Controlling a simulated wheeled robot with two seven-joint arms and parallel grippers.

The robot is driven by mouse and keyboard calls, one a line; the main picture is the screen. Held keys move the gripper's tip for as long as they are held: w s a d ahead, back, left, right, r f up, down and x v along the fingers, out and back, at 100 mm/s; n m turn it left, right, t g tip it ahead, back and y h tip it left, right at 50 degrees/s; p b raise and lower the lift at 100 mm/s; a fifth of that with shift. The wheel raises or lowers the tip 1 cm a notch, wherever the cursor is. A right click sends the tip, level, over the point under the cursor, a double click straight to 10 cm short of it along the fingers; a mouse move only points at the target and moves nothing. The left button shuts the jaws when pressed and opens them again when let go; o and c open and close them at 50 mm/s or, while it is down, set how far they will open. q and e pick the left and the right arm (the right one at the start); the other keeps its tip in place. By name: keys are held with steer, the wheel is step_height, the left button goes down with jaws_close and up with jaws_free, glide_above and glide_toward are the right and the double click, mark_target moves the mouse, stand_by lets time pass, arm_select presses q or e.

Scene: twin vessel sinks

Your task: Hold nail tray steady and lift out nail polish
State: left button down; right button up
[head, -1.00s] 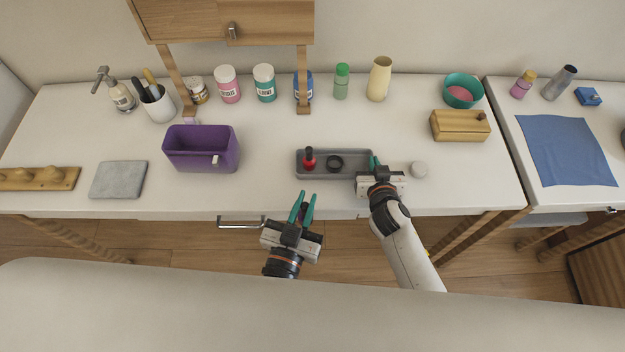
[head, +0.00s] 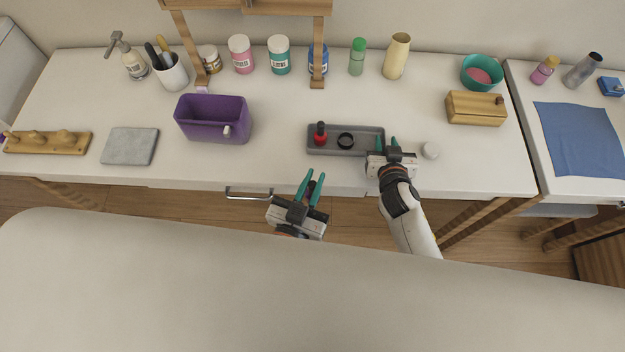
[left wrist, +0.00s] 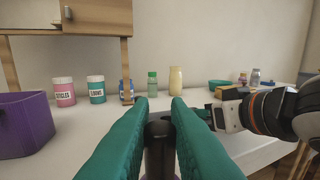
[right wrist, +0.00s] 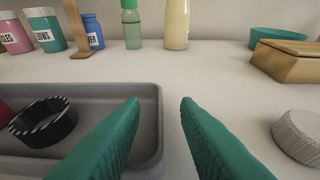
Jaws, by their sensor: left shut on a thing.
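The grey nail tray (head: 365,147) lies near the front edge of the white counter. A red nail polish bottle (head: 320,138) with a dark cap stands in its left part, beside a black ring (head: 346,141). My right gripper (head: 387,146) is open at the tray's right end. In the right wrist view its fingertips (right wrist: 160,103) are apart, either side of the tray's right wall (right wrist: 155,125). My left gripper (head: 315,175) is in front of the counter edge, shut on a dark-capped bottle (left wrist: 160,132). The bottle's lower part is mostly hidden by the fingers.
A round light lid (head: 431,150) lies right of the right gripper. A purple bin (head: 213,120) stands left of the tray. Jars, bottles and a shelf post (head: 317,60) line the back. A wooden box (head: 475,107) is at right. Counter between bin and tray is clear.

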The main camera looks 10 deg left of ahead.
steer(key=v, duration=1.1)
steer(key=shift+r, duration=0.1)
